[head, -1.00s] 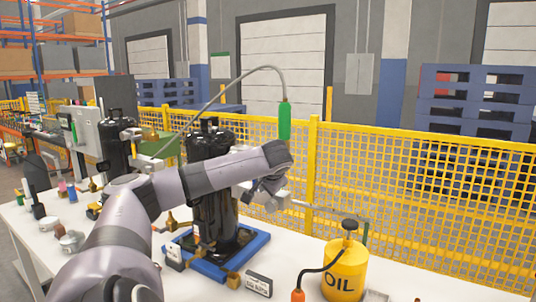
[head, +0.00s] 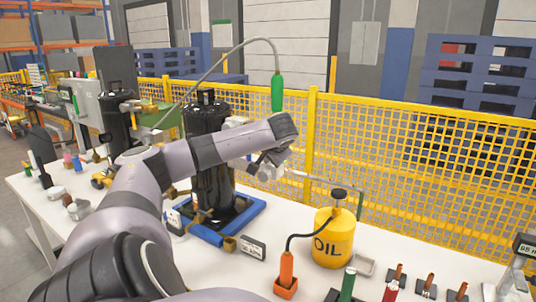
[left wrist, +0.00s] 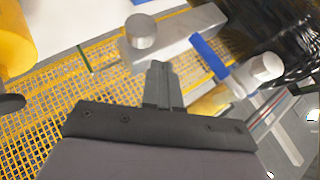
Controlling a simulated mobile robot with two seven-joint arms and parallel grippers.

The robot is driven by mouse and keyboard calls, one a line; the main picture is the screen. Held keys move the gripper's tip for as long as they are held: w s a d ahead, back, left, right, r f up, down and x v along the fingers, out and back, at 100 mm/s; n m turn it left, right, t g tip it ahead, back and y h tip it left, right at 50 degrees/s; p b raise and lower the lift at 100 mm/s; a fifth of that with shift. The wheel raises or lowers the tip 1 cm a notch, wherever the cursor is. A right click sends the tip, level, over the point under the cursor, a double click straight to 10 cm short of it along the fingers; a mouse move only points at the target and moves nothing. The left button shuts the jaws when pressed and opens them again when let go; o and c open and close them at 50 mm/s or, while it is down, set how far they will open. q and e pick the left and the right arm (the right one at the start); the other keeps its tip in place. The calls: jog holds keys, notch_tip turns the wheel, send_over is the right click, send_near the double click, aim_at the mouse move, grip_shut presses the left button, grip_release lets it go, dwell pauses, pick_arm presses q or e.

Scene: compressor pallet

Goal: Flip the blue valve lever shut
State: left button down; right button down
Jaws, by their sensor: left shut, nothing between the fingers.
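A black compressor (head: 212,182) stands upright on a blue pallet (head: 252,210) in the head view. In the left wrist view, the blue lever (left wrist: 209,55) is a short flat bar beside a grey metal fitting (left wrist: 178,34) with round knobs. My left gripper (left wrist: 158,66) is shut and empty. Its fingertips are just below the fitting and left of the lever in that view; I cannot tell whether they touch. In the head view my left gripper (head: 268,168) is right of the compressor, and the lever cannot be made out there. My right gripper is out of view.
A yellow oil can (head: 333,240) and an orange-tipped hose (head: 287,270) are on the white table, right of the pallet. A small label block (head: 253,248) stands before the pallet. A yellow mesh fence (head: 400,165) runs behind. Several small tools are at the front right.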

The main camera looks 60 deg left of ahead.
pick_arm(q)
jog(key=d+b, duration=0.1)
jog(key=d, duration=0.9)
jog(key=shift+d+r, duration=0.15)
jog(key=shift+r, duration=0.05)
jog(key=shift+s, duration=0.1)
